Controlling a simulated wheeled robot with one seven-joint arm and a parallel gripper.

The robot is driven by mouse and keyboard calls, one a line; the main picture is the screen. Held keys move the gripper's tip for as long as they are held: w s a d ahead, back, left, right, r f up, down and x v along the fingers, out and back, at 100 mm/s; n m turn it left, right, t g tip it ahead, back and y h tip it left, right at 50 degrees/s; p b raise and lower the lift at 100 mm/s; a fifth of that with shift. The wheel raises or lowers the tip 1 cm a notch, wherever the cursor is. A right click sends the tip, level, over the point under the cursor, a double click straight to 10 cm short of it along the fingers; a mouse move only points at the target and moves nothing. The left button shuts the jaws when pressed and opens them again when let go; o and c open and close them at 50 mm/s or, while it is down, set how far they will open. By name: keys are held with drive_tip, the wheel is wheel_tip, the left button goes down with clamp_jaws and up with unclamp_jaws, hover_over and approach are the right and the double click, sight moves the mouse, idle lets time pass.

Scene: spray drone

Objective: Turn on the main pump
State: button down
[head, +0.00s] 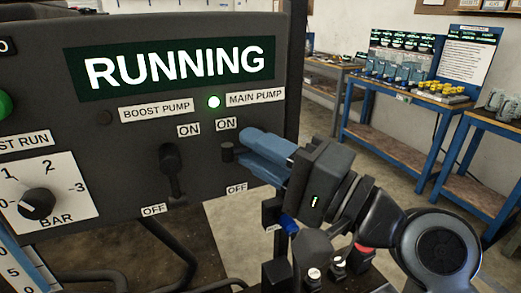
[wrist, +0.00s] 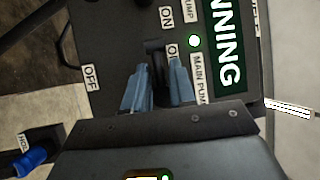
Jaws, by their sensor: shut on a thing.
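The main pump switch (head: 227,152) is a dark lever on the grey panel, standing up near its ON label and away from OFF. The lamp beside the MAIN PUMP label (head: 240,98) glows green (head: 213,102). My gripper (head: 248,154) has blue fingers and reaches the switch from the right. In the wrist view the fingers (wrist: 156,80) lie on either side of the main pump switch (wrist: 154,50), shut on it; the exact contact is partly hidden.
The display (head: 170,68) reads RUNNING. The boost pump switch (head: 172,172) stands left of my gripper, its lever down toward OFF, with its lamp (head: 104,117) dark. A pressure knob (head: 38,203) is lower left. Blue workbenches (head: 400,105) stand at the back right.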

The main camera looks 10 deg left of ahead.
drive_tip(key=c, duration=1.2)
unclamp_jaws()
drive_tip(key=shift+d, duration=0.1)
drive_tip(key=b+v, duration=0.1)
drive_tip(key=v, duration=0.6)
drive_tip(key=shift+s+d+f, duration=0.1)
drive_tip(key=shift+d+f, duration=0.05)
drive_tip(key=shift+d, duration=0.15)
drive_tip(key=shift+f, duration=0.1)
drive_tip(key=s+d+f+m+t+h, duration=0.1)
drive_tip(key=s+d+f+t+h, duration=0.2)
drive_tip(key=f, duration=0.4)
drive_tip(key=s+d+f+m+t+h, duration=0.2)
drive_tip(key=s+d+f+h, duration=0.1)
drive_tip(key=d+f+h, duration=0.3)
drive_tip(key=s+d+f+m+t+h, duration=0.1)
drive_tip(key=s+d+f+t+h, duration=0.2)
drive_tip(key=f, duration=0.5)
drive_tip(key=s+d+n+h, duration=0.2)
drive_tip(key=s+d, duration=0.1)
drive_tip(key=s, duration=0.4)
drive_tip(key=s+d+n+g+h, duration=0.1)
drive_tip(key=s+d+n+h, duration=0.1)
drive_tip(key=s, duration=0.6)
drive_tip(key=s+d+n+h, duration=0.2)
drive_tip(key=s+d+n, duration=0.2)
drive_tip(key=s, duration=0.3)
drive_tip(key=shift+s+f+g, duration=0.3)
drive_tip(key=shift+f, duration=0.1)
